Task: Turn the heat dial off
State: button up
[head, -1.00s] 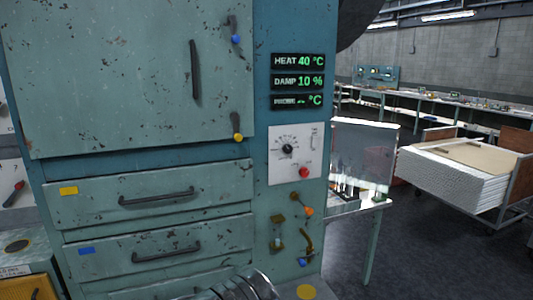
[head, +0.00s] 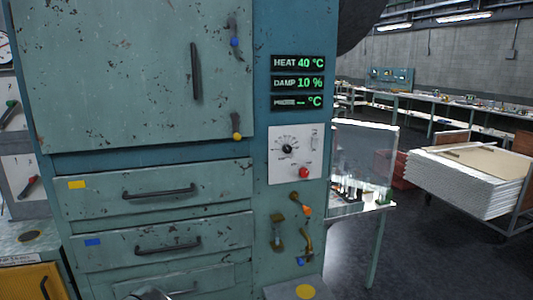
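The heat dial (head: 287,149) is a black knob on a white control panel (head: 281,171) on the blue-green cabinet, right of the drawers. Tick marks surround it; their labels are too small to read. A red button (head: 304,172) sits below right of the dial, and a small switch (head: 314,137) is at the panel's upper right. The display (head: 298,63) above reads HEAT 40 °C. Below it are DAMP 10 % and PROBE -- °C. A small metallic part of my arm shows at the bottom edge. My gripper's fingers are not visible.
The cabinet has a large door (head: 140,75) with a vertical handle and several drawers with dark handles. Levers with orange and blue knobs (head: 306,211) stick out below the panel. A glass-sided table stands right of it, and a cart of white sheets (head: 465,180) farther right. Dark floor is open between.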

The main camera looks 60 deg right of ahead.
aim_at(288, 149)
jog(key=u, duration=1.1)
jog(key=k, duration=0.95)
jog(key=z, duration=1.45)
jog(key=i, duration=0.7)
